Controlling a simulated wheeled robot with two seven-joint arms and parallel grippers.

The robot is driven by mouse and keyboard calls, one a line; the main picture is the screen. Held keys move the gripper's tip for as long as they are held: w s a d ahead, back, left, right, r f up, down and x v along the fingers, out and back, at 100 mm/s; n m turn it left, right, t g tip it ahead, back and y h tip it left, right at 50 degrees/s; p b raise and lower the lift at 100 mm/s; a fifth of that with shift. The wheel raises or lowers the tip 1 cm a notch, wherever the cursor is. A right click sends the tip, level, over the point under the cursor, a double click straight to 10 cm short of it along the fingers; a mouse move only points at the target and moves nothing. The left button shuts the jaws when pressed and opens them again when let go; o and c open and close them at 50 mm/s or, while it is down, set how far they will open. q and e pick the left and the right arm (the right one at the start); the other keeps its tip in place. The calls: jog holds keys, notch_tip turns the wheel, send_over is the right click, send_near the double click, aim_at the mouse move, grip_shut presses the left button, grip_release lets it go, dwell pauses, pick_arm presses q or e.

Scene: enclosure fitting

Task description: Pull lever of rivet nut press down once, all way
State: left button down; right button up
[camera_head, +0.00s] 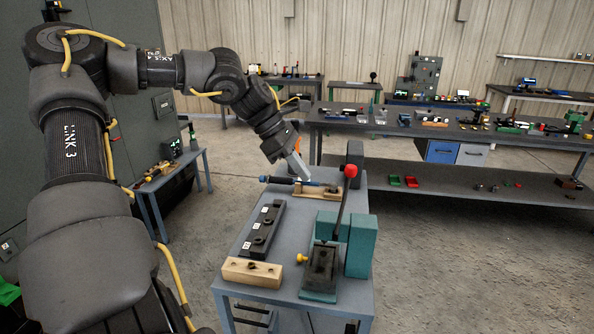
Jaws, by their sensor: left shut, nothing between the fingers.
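The rivet nut press (361,247) is teal with a dark base, at the front right of the small grey table. Its dark lever (343,205) stands up, slightly tilted, with a red ball knob (350,170) at the top. My left gripper (303,176) is shut and empty. It points down toward the far part of the table, left of the red knob in the picture and apart from it. My right gripper is out of view.
On the grey table (225,275) are a dark labelled block (263,229), a wooden block with holes (252,271) and a blue-handled tool (280,180) by a wooden holder (317,191). A long workbench (350,122) with several items stands behind.

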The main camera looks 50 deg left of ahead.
pick_arm(q)
jog(key=shift+w+d+r, duration=0.55)
jog(key=shift+w+d, duration=0.1)
jog(key=shift+d, duration=0.2)
jog(key=shift+w+d+r, duration=0.25)
jog(key=shift+w+d, duration=0.25)
jog(key=shift+d, duration=0.15)
jog(key=shift+w+d+r, duration=0.3)
jog(key=shift+w+d, duration=0.2)
jog(key=shift+d, duration=0.2)
jog(key=shift+w+d+r, duration=0.25)
jog(key=shift+w+d, duration=0.25)
jog(key=shift+d, duration=0.15)
jog(key=c, duration=1.9)
grip_release()
jog(key=shift+s+a, duration=0.1)
jog(key=o, duration=0.9)
